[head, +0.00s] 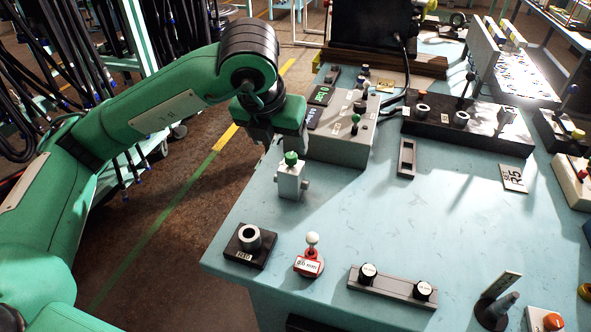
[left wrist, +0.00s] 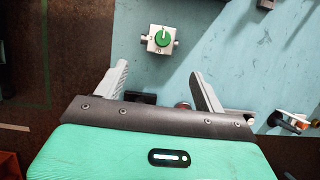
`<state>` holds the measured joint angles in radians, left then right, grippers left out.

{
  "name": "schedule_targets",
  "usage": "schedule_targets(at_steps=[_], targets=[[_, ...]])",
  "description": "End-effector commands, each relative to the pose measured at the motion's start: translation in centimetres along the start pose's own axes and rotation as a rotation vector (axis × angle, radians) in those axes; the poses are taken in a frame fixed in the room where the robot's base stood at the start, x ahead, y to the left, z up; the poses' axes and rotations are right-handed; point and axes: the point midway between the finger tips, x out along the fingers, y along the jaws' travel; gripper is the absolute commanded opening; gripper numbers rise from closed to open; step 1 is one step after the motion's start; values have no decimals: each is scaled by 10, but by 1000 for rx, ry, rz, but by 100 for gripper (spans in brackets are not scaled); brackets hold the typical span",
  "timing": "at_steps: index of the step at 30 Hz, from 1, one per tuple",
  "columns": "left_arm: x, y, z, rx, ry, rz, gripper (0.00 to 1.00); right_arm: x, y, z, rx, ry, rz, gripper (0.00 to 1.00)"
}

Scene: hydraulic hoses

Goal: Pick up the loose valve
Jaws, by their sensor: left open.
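The loose valve, a silver block with a green knob and side ports (head: 290,180), stands upright on the light-blue table near its left edge. It also shows in the left wrist view (left wrist: 160,39), just beyond the fingertips and roughly centred between them. My left gripper (head: 268,140) hangs above and behind the valve in the head view, apart from it. In the left wrist view my left gripper (left wrist: 159,75) has its two grey fingers spread wide with nothing between them. The left fingers are partly hidden in the head view. My right gripper is not in view.
Near the valve are a black block with a metal ring (head: 250,243), a red-based piece with a white ball top (head: 310,258) and a grey bar with two black knobs (head: 392,285). A grey control box (head: 343,140) stands behind. The table's centre is clear.

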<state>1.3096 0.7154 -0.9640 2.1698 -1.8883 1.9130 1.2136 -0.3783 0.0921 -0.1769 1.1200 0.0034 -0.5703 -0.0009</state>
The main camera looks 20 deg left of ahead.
Motion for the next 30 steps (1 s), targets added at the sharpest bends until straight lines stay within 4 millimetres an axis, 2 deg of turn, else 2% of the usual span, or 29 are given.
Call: schedule_targets(at_steps=[4,12,22,30], targets=[[17,4,-1,-4,-6,27,71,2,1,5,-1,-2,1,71],[68,4,0,-3,-5,22,71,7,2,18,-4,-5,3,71],[93,2,3,-2,-6,21,71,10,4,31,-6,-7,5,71],[130,-1,6,-2,-6,20,71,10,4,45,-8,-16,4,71]])
